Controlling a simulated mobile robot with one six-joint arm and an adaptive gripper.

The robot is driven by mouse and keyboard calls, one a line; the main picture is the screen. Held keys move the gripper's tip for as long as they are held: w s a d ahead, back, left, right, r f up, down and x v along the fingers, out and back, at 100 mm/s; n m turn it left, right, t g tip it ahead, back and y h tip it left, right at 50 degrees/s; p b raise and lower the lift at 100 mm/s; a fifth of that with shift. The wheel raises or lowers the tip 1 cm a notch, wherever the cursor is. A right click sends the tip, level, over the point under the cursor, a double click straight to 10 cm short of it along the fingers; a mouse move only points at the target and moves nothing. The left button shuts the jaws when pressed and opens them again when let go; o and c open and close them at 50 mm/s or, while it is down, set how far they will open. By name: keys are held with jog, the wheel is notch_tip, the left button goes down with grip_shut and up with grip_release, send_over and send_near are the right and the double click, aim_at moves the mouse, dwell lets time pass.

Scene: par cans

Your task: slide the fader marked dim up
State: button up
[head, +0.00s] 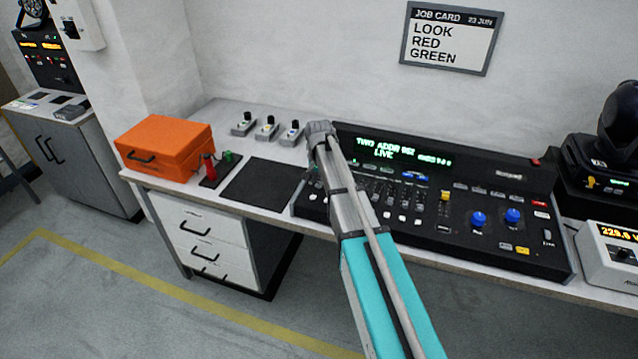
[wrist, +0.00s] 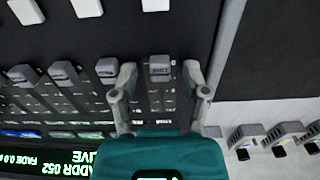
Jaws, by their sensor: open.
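The lighting console (head: 460,215) stands on the bench, its faders in a row left of centre and partly behind my arm. In the wrist view, my gripper (wrist: 158,70) is open over the end of the fader row. One grey fader cap (wrist: 159,66) sits between the two fingertips, with a gap on each side. Other fader caps (wrist: 106,69) line up to the left of it, each on a scaled slot. The markings by the faders are too small to read, so I cannot tell which says dim. In the head view my arm hides the gripper.
The console display (head: 390,152) is lit behind the faders. White buttons (wrist: 87,8) lie near the fader row. A black mat (head: 258,182), an orange case (head: 165,145) and several small switches (head: 267,127) are on the bench to the left.

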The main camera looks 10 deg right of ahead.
grip_shut()
dwell(0.3)
jog(key=w+d, duration=0.1)
jog(key=w, duration=0.1)
jog(key=w+d, duration=0.1)
jog(key=w, duration=0.2)
jog(key=w+d, duration=0.2)
jog(key=shift+w+d, duration=0.1)
jog(key=shift+w, duration=0.1)
grip_release()
jog(key=shift+s, duration=0.15)
